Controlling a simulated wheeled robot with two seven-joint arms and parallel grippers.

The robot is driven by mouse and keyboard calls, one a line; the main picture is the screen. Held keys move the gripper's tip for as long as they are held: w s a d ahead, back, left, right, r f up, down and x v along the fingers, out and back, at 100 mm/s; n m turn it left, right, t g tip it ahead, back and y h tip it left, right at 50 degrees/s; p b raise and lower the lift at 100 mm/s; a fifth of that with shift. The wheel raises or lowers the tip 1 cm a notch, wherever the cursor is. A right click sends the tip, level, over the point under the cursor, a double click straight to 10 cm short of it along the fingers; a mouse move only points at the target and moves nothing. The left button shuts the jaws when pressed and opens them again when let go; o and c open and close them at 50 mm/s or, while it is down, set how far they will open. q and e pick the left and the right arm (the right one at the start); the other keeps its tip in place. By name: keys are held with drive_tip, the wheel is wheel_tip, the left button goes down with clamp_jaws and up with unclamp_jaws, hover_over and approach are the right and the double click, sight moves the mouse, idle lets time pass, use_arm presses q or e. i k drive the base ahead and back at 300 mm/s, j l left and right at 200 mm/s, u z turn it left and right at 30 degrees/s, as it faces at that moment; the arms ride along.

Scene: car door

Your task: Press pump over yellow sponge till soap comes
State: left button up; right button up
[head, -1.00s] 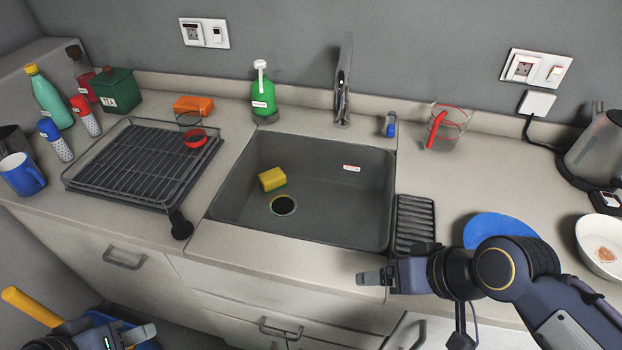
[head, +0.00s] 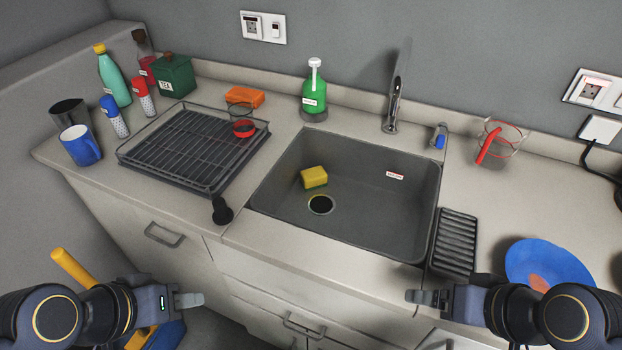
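The green soap bottle (head: 314,94) with a white pump top (head: 315,65) stands upright on the counter behind the sink's back edge. The yellow sponge (head: 314,177) with a green underside lies in the grey sink (head: 385,215), beside the drain hole. My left gripper (head: 190,299) is low in front of the cabinets at the left, apart from everything. My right gripper (head: 420,297) is in front of the counter's front edge, below the sink's right part. Both appear empty. Their fingers show edge-on, so their opening cannot be judged.
An orange block (head: 244,97) lies left of the bottle.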

sight(314, 62)
drive_tip(key=i+j+u, duration=0.1)
drive_tip(key=j+u, duration=0.35)
drive_tip(key=i+j+u, duration=0.15)
drive_tip(key=j+u, duration=0.15)
drive_tip(key=u, duration=0.2)
